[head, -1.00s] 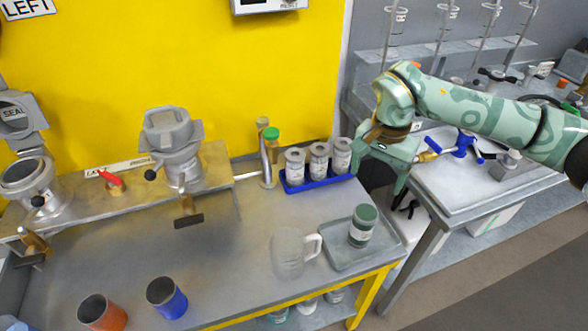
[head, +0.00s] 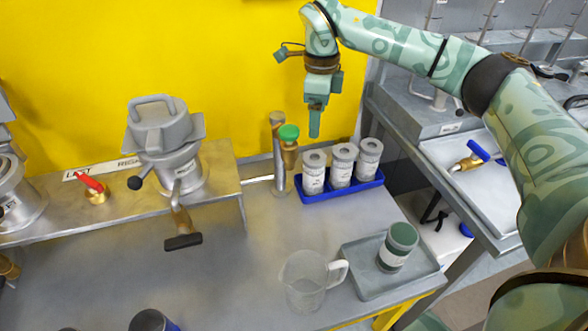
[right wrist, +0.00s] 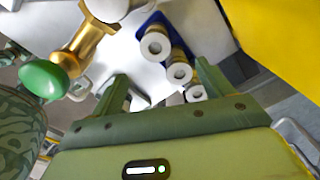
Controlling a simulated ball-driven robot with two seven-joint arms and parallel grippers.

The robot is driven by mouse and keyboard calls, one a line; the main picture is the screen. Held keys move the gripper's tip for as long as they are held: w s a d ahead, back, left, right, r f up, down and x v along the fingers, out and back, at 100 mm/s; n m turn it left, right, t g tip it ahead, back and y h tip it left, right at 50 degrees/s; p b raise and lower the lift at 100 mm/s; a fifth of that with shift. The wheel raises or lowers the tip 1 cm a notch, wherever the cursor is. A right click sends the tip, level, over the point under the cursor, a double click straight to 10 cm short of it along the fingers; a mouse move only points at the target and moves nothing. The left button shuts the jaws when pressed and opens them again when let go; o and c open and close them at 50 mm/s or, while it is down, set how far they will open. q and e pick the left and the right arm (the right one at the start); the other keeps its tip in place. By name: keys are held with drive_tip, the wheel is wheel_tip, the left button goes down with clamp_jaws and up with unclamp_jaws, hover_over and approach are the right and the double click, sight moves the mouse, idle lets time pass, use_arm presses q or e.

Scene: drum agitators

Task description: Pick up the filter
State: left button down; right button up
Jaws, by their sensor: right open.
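Three grey cylindrical filters with holes in their tops stand upright in a blue tray (head: 345,193): a left one (head: 313,178), a middle one (head: 343,168) and a right one (head: 369,160). In the right wrist view, filter tops show between and beyond the fingers, the clearest at the upper middle (right wrist: 155,46). My right gripper (head: 315,130) points down above and behind the left filter, apart from it. In the right wrist view the gripper (right wrist: 163,85) is open and empty. My left gripper is not in view.
A brass fitting with a green knob (head: 289,133) stands just left of the tray, close to my gripper; the knob also shows in the right wrist view (right wrist: 43,80). A clear jug (head: 305,283) and a grey tray (head: 368,283) with a green-lidded jar (head: 398,247) stand in front.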

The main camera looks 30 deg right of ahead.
sight(315, 155)
drive_tip(key=shift+m, duration=0.5)
drive_tip(key=f+b, duration=0.4)
drive_tip(key=f, duration=0.7)
drive_tip(key=shift+s+f, duration=0.1)
drive_tip(key=shift+s, duration=0.1)
drive_tip(key=f+b, duration=0.1)
drive_tip(key=f, duration=0.2)
drive_tip(key=f+b, duration=0.1)
drive_tip(key=f, duration=0.1)
drive_tip(key=shift+s+a+f+b, duration=0.15)
drive_tip(key=shift+a+f+b, duration=0.05)
drive_tip(key=shift+a+b, duration=0.15)
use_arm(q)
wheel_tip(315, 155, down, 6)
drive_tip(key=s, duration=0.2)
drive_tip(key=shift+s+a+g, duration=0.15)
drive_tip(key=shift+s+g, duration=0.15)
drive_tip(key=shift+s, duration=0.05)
use_arm(e)
drive_tip(key=shift+d+r, duration=0.1)
drive_tip(key=shift+r, duration=0.1)
drive_tip(key=c, duration=1.1)
